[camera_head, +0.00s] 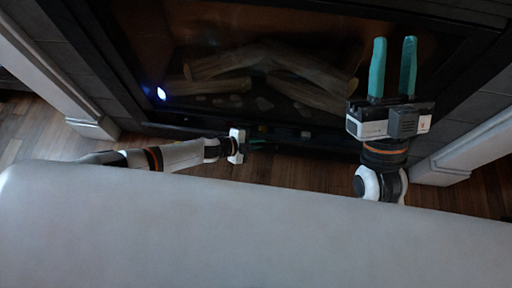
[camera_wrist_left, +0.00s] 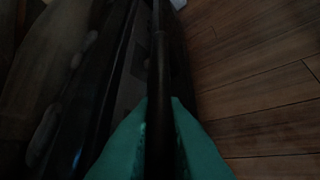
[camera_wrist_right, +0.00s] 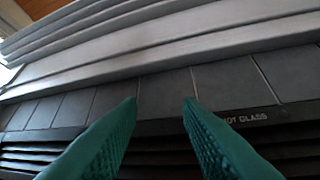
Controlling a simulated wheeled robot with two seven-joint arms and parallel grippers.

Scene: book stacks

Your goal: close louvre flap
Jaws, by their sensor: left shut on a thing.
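The louvre flap (camera_wrist_left: 160,55) shows in the left wrist view as a long, thin dark edge running up the middle between my fingers. My left gripper (camera_wrist_left: 160,99) is shut on it, with one teal finger on each side. In the head view, my left gripper (camera_head: 256,144) is low at the foot of the fireplace, in dim light, and the flap there is hard to make out. My right gripper (camera_head: 394,43) is raised in front of the fireplace's right side. Its teal fingers are apart and empty, also in the right wrist view (camera_wrist_right: 161,101).
The fireplace glass (camera_head: 225,60) has logs behind it. White pillar feet stand at left (camera_head: 92,124) and right (camera_head: 440,172). Wood floor (camera_wrist_left: 255,80) lies in front of the flap. The right wrist view shows grey tiles (camera_wrist_right: 165,90) and dark louvres (camera_wrist_right: 20,155).

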